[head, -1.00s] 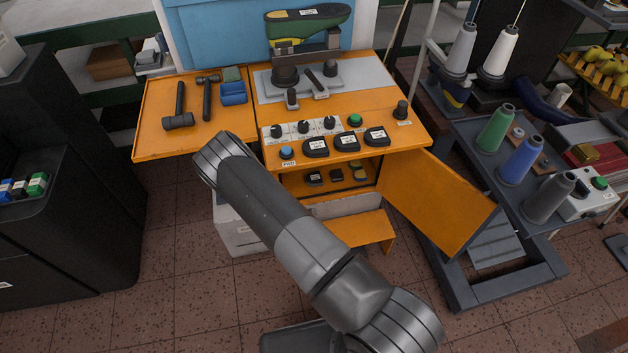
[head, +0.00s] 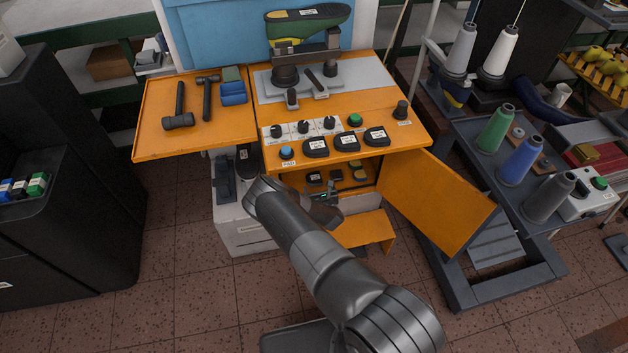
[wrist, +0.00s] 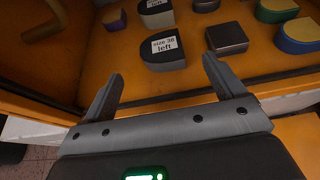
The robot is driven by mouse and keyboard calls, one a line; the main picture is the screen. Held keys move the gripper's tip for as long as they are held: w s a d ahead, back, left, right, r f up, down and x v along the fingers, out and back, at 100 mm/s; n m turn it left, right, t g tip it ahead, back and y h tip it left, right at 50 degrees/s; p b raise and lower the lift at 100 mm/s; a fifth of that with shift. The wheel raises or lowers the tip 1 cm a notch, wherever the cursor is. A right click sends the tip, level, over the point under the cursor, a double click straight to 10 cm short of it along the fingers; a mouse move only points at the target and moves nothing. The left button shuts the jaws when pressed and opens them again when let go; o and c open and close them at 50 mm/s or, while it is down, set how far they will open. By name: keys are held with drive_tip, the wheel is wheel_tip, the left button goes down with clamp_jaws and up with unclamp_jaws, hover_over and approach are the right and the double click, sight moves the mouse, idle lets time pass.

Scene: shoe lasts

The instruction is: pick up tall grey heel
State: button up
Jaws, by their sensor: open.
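In the wrist view, a dark grey block-like heel (wrist: 227,40) stands on the orange shelf of the open cabinet, ahead and right of my right fingertip; it is the likeliest tall grey heel. A dark piece with a white "size 38 left" label (wrist: 164,50) stands left of it, ahead of the gap between my fingers. My gripper (wrist: 162,68) is open and empty at the front of the compartment, apart from the pieces. In the head view my gripper (head: 328,196) is partly hidden by my arm.
More heels stand around it: a grey one (wrist: 156,14), a green and yellow one (wrist: 277,10), a blue one (wrist: 299,32) and a small purple one (wrist: 114,19). The orange cabinet door (head: 440,200) hangs open at right. The orange worktop (head: 345,152) overhangs the compartment.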

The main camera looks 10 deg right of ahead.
sight(314, 179)
drive_tip(key=shift+f+x, duration=0.2)
drive_tip(key=shift+x, duration=3.95)
drive_tip(key=shift+s, duration=0.1)
drive_tip(key=shift+c, duration=0.5)
drive_tip(key=c, duration=1)
drive_tip(key=shift+r, duration=0.1)
